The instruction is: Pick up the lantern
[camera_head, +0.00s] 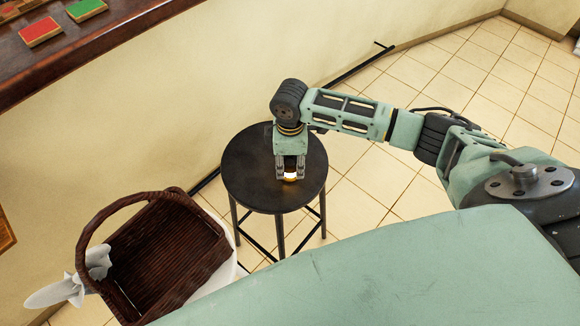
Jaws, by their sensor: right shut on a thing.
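The lantern (290,177) is small and glows yellow-white, on or just above the top of a round dark stool (247,185); I cannot tell whether it still touches the stool. My right gripper (290,176) points down over the stool and is shut on the lantern. The gripper's fingers and palm hide most of the lantern, so only its bright lower part shows. My left gripper is not in view.
A brown wicker basket (165,255) with a tall handle stands at the lower left. A dark wooden shelf (120,32) with red and green boxes runs along the wall at upper left. Tiled floor (460,70) is clear to the right.

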